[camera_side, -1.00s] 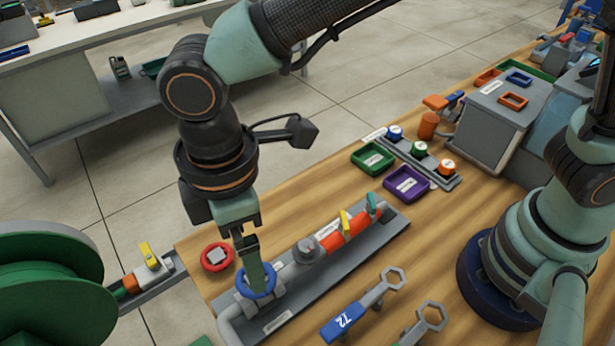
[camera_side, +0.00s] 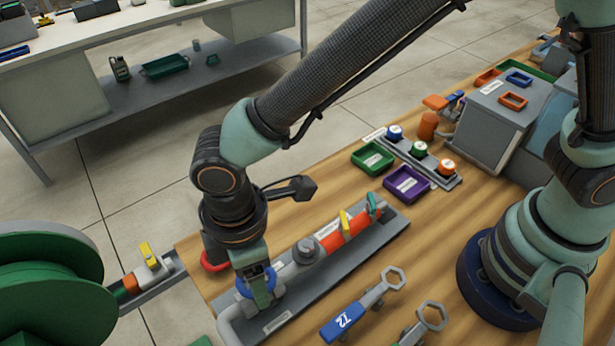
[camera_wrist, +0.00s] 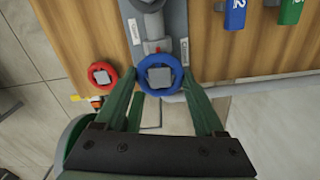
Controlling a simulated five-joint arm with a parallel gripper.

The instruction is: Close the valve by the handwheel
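The blue handwheel (camera_side: 241,286) sits on a grey pipe in the tray at the front of the bench. In the wrist view the blue handwheel (camera_wrist: 143,78) is a ring around a square grey hub, in the upper middle. My gripper (camera_side: 261,296) is down at this wheel and hides part of it in the side view. In the wrist view my gripper (camera_wrist: 161,90) has its fingers apart, one tip at each side of the wheel's rim. I cannot tell whether the tips touch the rim.
A red handwheel (camera_wrist: 101,76) is close on the left; my arm partly covers the red handwheel (camera_side: 214,265) in the side view. A blue-handled wrench (camera_side: 345,323) lies to the right.

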